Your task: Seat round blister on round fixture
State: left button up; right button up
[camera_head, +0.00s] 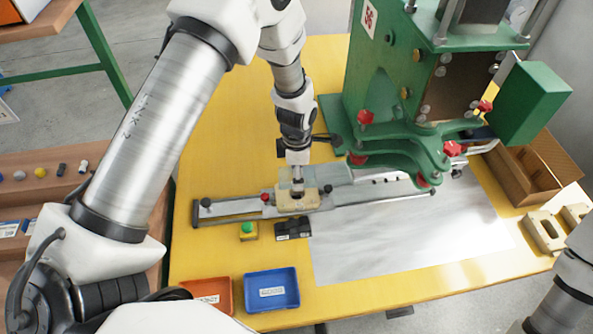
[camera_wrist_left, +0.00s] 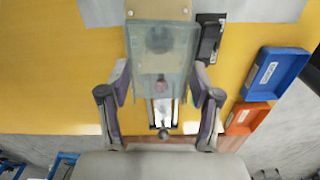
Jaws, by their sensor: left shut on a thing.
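My left gripper (camera_head: 298,172) points down over the sliding rail. In the left wrist view its two fingers (camera_wrist_left: 161,85) are shut on the sides of a clear, slightly blue-tinted blister (camera_wrist_left: 175,70), with a round shape showing at its middle. A beige fixture block (camera_head: 297,201) sits on the rail (camera_head: 230,209), just below and in front of the gripper. Part of the fixture shows past the blister's far edge in the left wrist view (camera_wrist_left: 160,8). I cannot tell whether the blister touches the fixture. Only part of my right arm shows at bottom right; its gripper is out of view.
A green press (camera_head: 400,100) with red knobs stands behind right. A green button box (camera_head: 248,231) and black block (camera_head: 292,228) stand before the rail. Orange (camera_head: 210,293) and blue (camera_head: 272,290) trays are at front. Beige blocks (camera_head: 545,232) and a cardboard box (camera_head: 540,165) lie right.

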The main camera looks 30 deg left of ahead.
pick_arm(q)
jog(key=shift+f+n, duration=0.25)
jog(key=shift+n, duration=0.15)
jog(key=shift+w+f, duration=0.15)
jog(key=shift+f, duration=0.1)
notch_tip(320, 180, down, 2)
jog(key=shift+f+b, duration=0.1)
jog(key=shift+b, duration=1.1)
jog(key=shift+f, duration=0.4)
jog(key=shift+r+p, duration=0.1)
jog(key=shift+p, duration=0.2)
jog(key=shift+f+b, duration=0.85)
jog(key=shift+f, duration=0.6)
